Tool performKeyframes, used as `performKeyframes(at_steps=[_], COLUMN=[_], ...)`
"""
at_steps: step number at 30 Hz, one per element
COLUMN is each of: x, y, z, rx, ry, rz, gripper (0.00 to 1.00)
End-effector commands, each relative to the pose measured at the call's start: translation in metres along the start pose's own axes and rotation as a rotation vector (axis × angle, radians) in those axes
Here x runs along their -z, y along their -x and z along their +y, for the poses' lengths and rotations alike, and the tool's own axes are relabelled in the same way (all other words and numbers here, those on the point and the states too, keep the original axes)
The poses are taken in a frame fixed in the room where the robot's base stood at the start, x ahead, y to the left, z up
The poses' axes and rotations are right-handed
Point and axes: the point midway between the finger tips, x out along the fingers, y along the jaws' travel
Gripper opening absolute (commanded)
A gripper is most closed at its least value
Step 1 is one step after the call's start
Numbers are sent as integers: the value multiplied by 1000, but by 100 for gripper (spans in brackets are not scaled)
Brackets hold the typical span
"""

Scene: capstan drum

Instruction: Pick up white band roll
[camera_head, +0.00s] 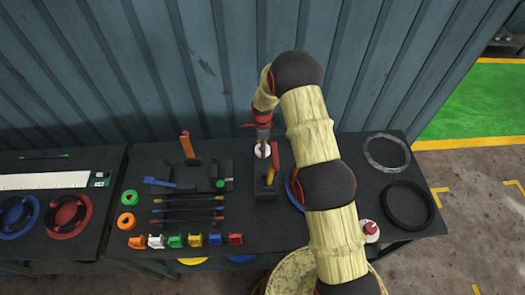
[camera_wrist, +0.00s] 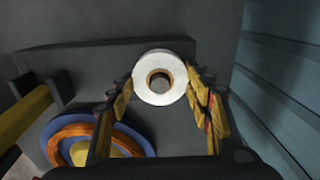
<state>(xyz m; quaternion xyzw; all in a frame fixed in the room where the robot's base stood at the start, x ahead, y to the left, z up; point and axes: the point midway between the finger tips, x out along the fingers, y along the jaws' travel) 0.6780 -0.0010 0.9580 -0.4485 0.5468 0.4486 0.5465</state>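The white band roll (camera_wrist: 145,90) is a thick white ring with a brown core. In the wrist view it sits upper middle, between the fingertips of my gripper (camera_wrist: 160,85). One finger stands on each side, close to its rim; the fingers look open, and firm contact does not show. In the head view the roll (camera_head: 262,151) is a small white disc at the back of the dark table, directly below my gripper (camera_head: 261,140), which points down.
A black fixture (camera_head: 190,172) is to the left. A blue ring (camera_wrist: 60,120) lies near the gripper. The corrugated wall (camera_head: 220,60) is close behind.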

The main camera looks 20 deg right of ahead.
Motion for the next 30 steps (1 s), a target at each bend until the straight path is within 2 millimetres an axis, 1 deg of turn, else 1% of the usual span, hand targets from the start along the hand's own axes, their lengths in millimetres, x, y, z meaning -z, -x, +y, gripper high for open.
performKeyframes(at_steps=[1,12,20,23,26,30], x=[0,0,0,0,0,0], y=[0,0,3,12,27,54], z=[0,0,-1,-1,-1,-1], rx=[0,1,2,2,4,4], ry=[0,0,0,0,0,0], rz=[0,0,0,0,-1,-1], gripper=[44,24,24,24,24,24])
